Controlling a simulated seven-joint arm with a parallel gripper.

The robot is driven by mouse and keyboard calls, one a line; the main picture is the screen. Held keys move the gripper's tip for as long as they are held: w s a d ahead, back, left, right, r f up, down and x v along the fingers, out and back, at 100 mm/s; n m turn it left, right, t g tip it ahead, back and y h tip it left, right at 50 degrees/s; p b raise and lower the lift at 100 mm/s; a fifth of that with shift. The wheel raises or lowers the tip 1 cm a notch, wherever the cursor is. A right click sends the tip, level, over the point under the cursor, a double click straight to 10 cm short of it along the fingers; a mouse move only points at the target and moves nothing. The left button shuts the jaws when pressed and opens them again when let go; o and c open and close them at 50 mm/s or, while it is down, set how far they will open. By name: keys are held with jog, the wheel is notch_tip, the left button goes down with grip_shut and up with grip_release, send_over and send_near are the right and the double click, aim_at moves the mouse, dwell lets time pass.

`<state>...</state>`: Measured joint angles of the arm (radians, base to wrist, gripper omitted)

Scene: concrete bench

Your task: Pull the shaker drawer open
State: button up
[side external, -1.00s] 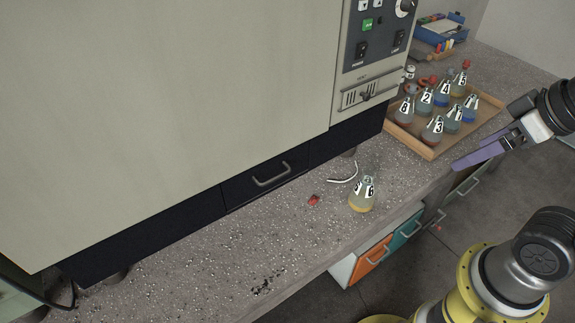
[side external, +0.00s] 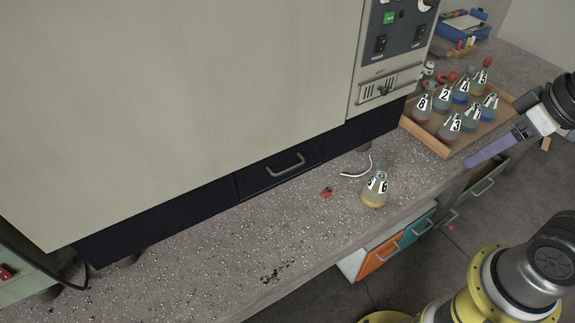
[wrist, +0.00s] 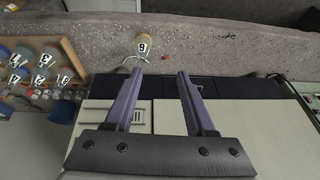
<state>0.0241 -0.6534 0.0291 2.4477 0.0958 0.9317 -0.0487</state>
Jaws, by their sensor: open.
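The shaker is a large cream box (side external: 170,90) on the bench, with a control panel at its right end. The shaker drawer (side external: 262,180) is a dark front in the black base strip, with a grey bow handle (side external: 287,163). It looks shut, about flush with the strip. My gripper (side external: 490,152) is at the right, beyond the bench edge and well apart from the handle. In the wrist view its two purple fingers (wrist: 160,75) stand apart with nothing between them.
A flask labelled 6 (side external: 375,190) stands on the bench right of the drawer, near a red bit (side external: 326,192) and a white curved piece (side external: 357,170). A wooden tray (side external: 440,150) holds several numbered flasks. The bench front left of the flask is mostly clear.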

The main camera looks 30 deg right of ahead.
jog(key=w+a+f+g+y, duration=0.1)
jog(key=w, duration=0.1)
jog(key=w+a+f+m+g+y, duration=0.1)
jog(key=w+a+y, duration=0.1)
jog(key=w+a+f+g+y, duration=0.1)
jog(key=w+a+g, duration=0.1)
jog(key=shift+w+f+m, duration=0.3)
jog(key=shift+w, duration=0.05)
jog(key=shift+c, duration=0.6)
jog(key=m+t+y, duration=0.4)
jog(key=m+y, duration=0.4)
jog(key=y, duration=0.2)
send_near(297, 167)
jog(key=x, duration=1.1)
jog(key=shift+a, duration=0.1)
jog(key=shift+c, duration=0.2)
grip_shut()
